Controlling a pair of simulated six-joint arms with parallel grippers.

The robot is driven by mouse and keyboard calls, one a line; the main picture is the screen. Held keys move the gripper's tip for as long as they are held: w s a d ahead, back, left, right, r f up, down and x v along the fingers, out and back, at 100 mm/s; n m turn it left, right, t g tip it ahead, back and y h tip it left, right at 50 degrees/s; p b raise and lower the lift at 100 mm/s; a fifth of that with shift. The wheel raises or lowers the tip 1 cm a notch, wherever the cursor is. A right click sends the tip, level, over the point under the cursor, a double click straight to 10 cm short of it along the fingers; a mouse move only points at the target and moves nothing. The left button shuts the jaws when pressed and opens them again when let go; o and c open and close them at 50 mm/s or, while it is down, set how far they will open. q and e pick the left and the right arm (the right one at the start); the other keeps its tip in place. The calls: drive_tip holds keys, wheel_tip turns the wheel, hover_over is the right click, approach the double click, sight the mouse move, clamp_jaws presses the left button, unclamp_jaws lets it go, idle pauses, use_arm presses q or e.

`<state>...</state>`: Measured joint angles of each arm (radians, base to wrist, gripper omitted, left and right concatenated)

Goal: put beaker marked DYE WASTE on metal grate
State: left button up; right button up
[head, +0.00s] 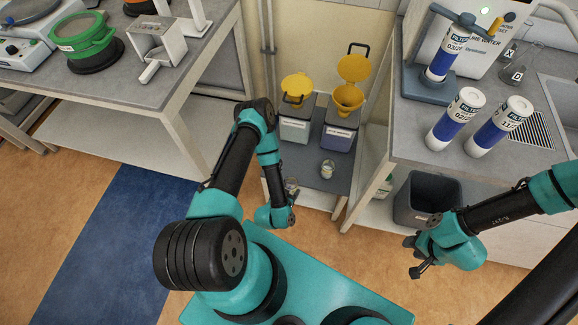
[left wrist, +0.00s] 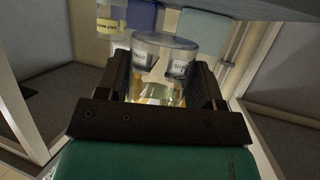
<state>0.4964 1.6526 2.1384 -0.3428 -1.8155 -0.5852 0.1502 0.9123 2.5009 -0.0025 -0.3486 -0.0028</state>
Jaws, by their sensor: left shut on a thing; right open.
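My left gripper (head: 289,192) is shut on a clear beaker (left wrist: 160,65) with amber liquid at the low shelf, by its left front side. The held beaker carries labels that I cannot read. I cannot tell which is marked DYE WASTE. A striped metal grate (head: 530,130) lies on the right bench, by the sink. My right gripper (head: 415,258) is open and empty, low in front of that bench.
Two waste bins with yellow funnels (head: 297,125) (head: 342,135) stand on the low shelf (head: 312,185). Filter bottles (head: 455,120) stand left of the grate. Flasks marked X and D (head: 516,72) stand behind it. A dark bin (head: 425,195) sits under the right bench.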

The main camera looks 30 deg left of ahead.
use_arm(q)
hover_over(289, 167)
drive_tip(key=s+d, duration=0.1)
drive_tip(key=s, duration=0.1)
drive_tip(key=shift+s+d+f, duration=0.1)
drive_tip(key=shift+s+f, duration=0.1)
drive_tip(key=shift+f, duration=0.4)
drive_tip(key=shift+w+a, duration=0.3)
drive_tip(key=shift+w, duration=0.15)
drive_tip(key=shift+w+a, duration=0.3)
drive_tip(key=shift+w, duration=0.2)
wheel_tip(289, 167, down, 2)
drive_tip(key=shift+w+f, duration=0.15)
drive_tip(key=shift+f, duration=0.1)
drive_tip(key=shift+a+f, duration=0.1)
drive_tip(key=shift+f, duration=0.3)
drive_tip(key=shift+f, duration=0.15)
drive_tip(key=o, duration=1.1)
